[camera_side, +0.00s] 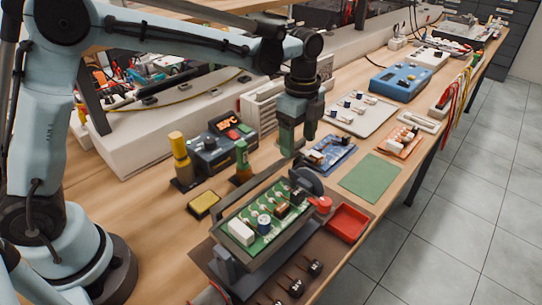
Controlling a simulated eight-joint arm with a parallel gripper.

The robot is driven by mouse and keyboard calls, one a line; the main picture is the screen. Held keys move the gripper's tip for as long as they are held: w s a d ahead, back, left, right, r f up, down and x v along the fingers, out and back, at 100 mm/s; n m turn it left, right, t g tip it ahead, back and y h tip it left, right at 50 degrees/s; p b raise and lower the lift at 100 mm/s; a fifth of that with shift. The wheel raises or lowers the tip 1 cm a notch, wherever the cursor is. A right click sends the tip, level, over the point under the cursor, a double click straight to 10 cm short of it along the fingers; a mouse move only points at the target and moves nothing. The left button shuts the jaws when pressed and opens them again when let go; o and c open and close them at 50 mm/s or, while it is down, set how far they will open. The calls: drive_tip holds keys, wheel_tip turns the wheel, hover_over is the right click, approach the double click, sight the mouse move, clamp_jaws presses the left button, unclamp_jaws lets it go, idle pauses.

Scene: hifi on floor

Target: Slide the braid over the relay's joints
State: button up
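A green circuit board (262,222) is held tilted in a grey frame at the front centre. It bears a white block (240,232), a blue cylinder (264,223) and several small parts; I cannot tell which is the relay. My gripper (288,150) points down just behind the board's far end, above the bench. Its fingertips are small and partly merge with the things behind, so I cannot tell whether they hold anything. A dark round disc (309,181) stands below it at the board's far right corner; it may be a spool. No braid strand can be made out.
A red tray (348,223) lies right of the board, and a green mat (370,177) behind it. A yellow sponge (204,204), a soldering station (222,143) and a blue board (330,153) stand nearby. The bench's right edge drops to tiled floor.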

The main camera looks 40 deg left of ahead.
clamp_jaws()
drive_tip(key=s, duration=1.1)
drive_tip(key=shift+s, duration=0.1)
drive_tip(key=shift+o, duration=0.4)
unclamp_jaws()
wheel_tip(320, 180, up, 12)
idle(0.5)
